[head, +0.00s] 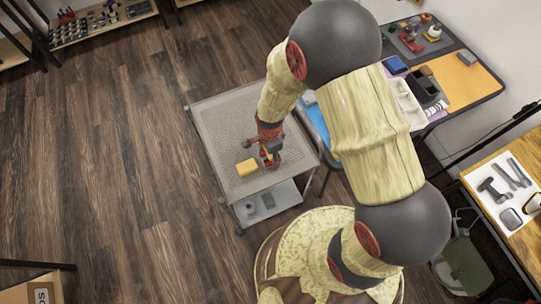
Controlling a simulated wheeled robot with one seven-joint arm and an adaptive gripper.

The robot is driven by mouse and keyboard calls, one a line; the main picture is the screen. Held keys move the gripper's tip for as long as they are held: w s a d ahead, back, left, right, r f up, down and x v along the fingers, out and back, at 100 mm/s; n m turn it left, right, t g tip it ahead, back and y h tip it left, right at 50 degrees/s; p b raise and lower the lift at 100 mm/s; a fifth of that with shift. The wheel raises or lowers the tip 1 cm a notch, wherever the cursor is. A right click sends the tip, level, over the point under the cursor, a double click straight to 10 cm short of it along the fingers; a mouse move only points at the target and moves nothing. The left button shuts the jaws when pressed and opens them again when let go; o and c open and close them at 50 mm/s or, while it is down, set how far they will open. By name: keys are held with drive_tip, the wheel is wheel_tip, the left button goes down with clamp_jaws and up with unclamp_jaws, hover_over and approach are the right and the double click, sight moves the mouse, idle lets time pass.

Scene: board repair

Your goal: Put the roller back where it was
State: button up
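My gripper (268,158) is low over the grey cart top (220,118), pointing down near its right front part. It is small and dark in this view, so I cannot tell whether its fingers are open or shut. A small orange and red piece shows at the fingers; I cannot tell whether it is the roller or part of something else. A yellow block (247,168) lies on the cart just left of my gripper. I cannot make out the roller for certain anywhere. My arm hides part of the cart's right side and the table behind it.
A worktable (470,85) at upper right bears a dark mat with small red items, an orange mat, a black box and a white tray (408,103). A wooden bench (530,232) with tools stands at the right. The left and rear cart top is clear.

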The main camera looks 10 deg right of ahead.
drive_tip(key=shift+s+d+f, duration=0.1)
drive_tip(key=shift+s+f, duration=0.25)
drive_tip(key=shift+f, duration=0.15)
drive_tip(key=o, duration=1.5)
drive_tip(key=shift+w, duration=0.1)
drive_tip(key=shift+o, duration=0.2)
drive_tip(key=shift+r, duration=0.2)
wheel_tip(320, 180, up, 13)
drive_tip(key=p, duration=0.3)
drive_tip(key=shift+w+r+p, duration=0.1)
drive_tip(key=shift+p, duration=0.25)
drive_tip(key=s+d+r+n+t, duration=0.1)
drive_tip(key=s+d+r+n, duration=0.15)
drive_tip(key=r, duration=0.55)
drive_tip(key=s+d+r+n+t, duration=0.1)
drive_tip(key=d+r+n+t, duration=0.2)
drive_tip(key=r, duration=0.6)
drive_tip(key=s+d+r+n, duration=0.1)
drive_tip(key=d+r+n, duration=0.25)
drive_tip(key=r, duration=0.45)
drive_tip(key=s+d+r+n+t, duration=0.1)
drive_tip(key=s+d+r+n, duration=0.2)
drive_tip(key=s+r+n, duration=0.2)
drive_tip(key=s+r, duration=0.1)
drive_tip(key=s, duration=0.1)
drive_tip(key=shift+s+r+n+t, duration=0.3)
drive_tip(key=shift+s+r+n, duration=0.1)
